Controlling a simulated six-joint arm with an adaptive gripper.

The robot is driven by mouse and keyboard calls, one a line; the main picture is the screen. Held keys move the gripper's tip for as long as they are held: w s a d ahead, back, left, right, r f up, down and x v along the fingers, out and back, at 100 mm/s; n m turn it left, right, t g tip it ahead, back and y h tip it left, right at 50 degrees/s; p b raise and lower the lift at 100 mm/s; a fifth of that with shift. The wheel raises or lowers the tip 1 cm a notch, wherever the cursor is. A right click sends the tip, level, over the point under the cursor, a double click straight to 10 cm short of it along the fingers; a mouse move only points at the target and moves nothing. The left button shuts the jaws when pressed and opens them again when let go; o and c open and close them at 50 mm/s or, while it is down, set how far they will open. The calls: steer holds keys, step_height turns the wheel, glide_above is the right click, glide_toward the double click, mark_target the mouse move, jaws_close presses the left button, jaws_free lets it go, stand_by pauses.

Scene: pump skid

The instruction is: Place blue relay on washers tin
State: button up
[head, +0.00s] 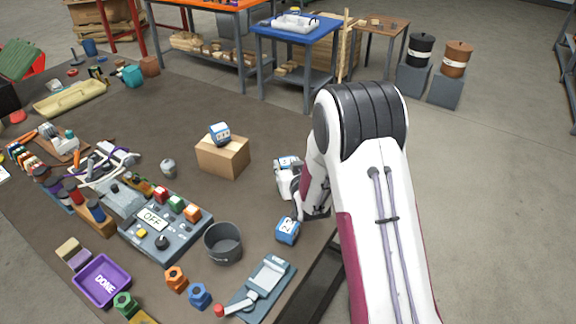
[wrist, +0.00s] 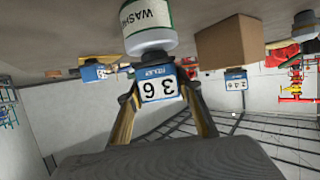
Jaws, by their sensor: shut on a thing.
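My gripper (wrist: 160,92) is shut on a blue relay (wrist: 160,85) with a white number label, one finger on each side of it. The wrist view is upside down. In it the washers tin (wrist: 149,22), white with a green band, is directly beneath the relay. The relay's underside meets or overlaps the tin's top edge; I cannot tell whether they touch. In the head view the held relay (head: 287,162) appears over the white tin (head: 286,184) at the table's right side, partly hidden by my gripper and arm.
Another blue relay (head: 287,231) stands on the table nearer the front. A third (head: 220,133) sits on a cardboard box (head: 222,157). A dark pot (head: 223,244), a grey clamp device (head: 262,288) and an OFF panel (head: 165,230) stand nearby. The table's right edge is close.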

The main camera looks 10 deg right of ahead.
steer(key=shift+f, duration=0.15)
steer(key=o, duration=1.2)
steer(key=shift+s+r, duration=0.1)
steer(key=shift+r, duration=0.1)
steer(key=shift+v, duration=5.9)
steer(key=shift+r, duration=0.1)
